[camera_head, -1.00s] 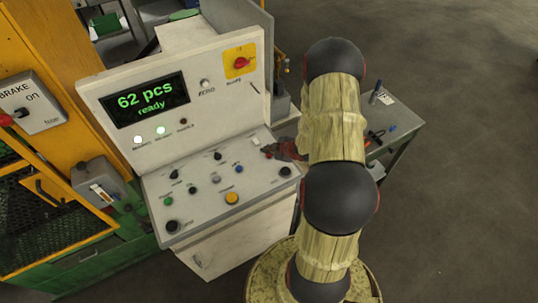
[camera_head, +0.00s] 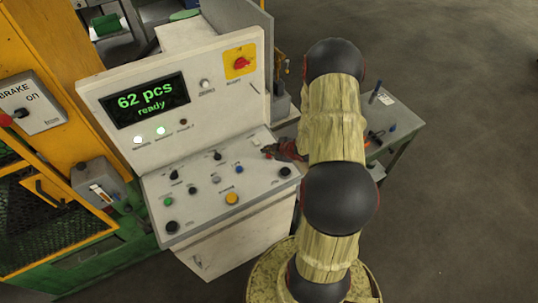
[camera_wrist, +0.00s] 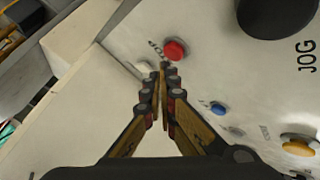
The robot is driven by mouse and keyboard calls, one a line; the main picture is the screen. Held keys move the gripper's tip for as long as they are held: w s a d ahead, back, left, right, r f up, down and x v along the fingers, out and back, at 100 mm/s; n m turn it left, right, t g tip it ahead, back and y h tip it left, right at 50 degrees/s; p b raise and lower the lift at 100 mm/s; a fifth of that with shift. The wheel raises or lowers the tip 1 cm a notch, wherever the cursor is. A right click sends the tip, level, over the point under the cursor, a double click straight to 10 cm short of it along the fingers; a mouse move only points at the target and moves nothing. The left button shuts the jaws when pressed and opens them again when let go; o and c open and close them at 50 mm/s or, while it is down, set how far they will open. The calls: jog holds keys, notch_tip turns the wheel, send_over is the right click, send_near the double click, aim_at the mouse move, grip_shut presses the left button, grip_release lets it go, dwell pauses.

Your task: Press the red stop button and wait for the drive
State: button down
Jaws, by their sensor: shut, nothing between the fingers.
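The red stop button (camera_wrist: 175,50) is a round cap on the pale control panel (camera_head: 215,205), just beyond my fingertips in the wrist view. A partly legible label stands beside it. My gripper (camera_wrist: 163,72) is shut and empty, its fingertips close to the button; I cannot tell whether they touch the panel. In the head view my gripper (camera_head: 270,152) is at the panel's upper right, and I cannot make out the stop button there. The display (camera_head: 145,100) reads "62 pcs ready". Two lamps below it are lit, one white (camera_head: 138,140) and one green (camera_head: 160,131).
A side table (camera_head: 395,145) stands behind my arm. Open floor lies to the right.

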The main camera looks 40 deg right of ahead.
aim_at(268, 156)
jog(key=shift+f, duration=0.15)
jog(key=shift+f+b, duration=0.25)
jog(key=shift+b, duration=0.1)
jog(key=shift+f+b, duration=0.4)
dwell(0.5)
jog(key=shift+r, duration=0.1)
dwell(0.3)
jog(key=shift+r+p, duration=0.6)
jog(key=shift+r, duration=0.15)
jog(key=shift+r+p, duration=1.9)
jog(key=shift+r, duration=0.65)
jog(key=shift+f, duration=0.1)
